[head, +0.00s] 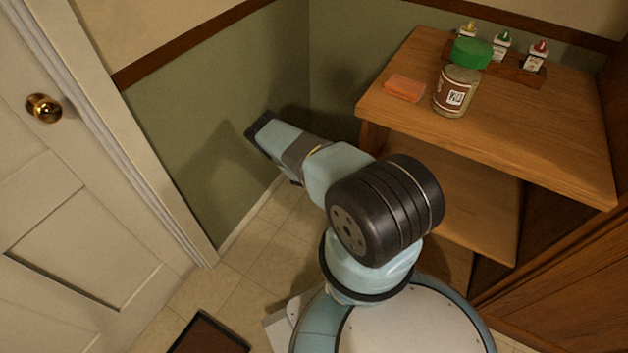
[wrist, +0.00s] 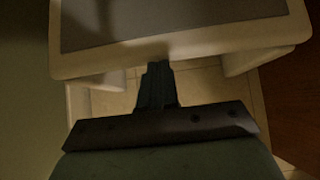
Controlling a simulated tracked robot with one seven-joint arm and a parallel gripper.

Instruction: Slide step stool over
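The step stool shows in the wrist view as a cream frame (wrist: 185,50) with a dark grey top panel (wrist: 180,14). Parts of its legs or sides show below the top on both sides. My gripper (wrist: 157,68) points at the middle of the stool's near edge, its fingers together as one dark column with nothing seen between them. The tips overlap the edge in the picture; I cannot tell whether they touch it. In the head view my gripper (head: 258,125) is out before the green wall, and I cannot make out the stool there.
A wooden shelf unit (head: 500,150) stands at right, with an orange sponge (head: 404,89), a green-lidded jar (head: 456,91) and several small bottles on top. A white door (head: 90,200) is at left. A dark mat (head: 208,337) lies on the tiled floor (head: 265,250).

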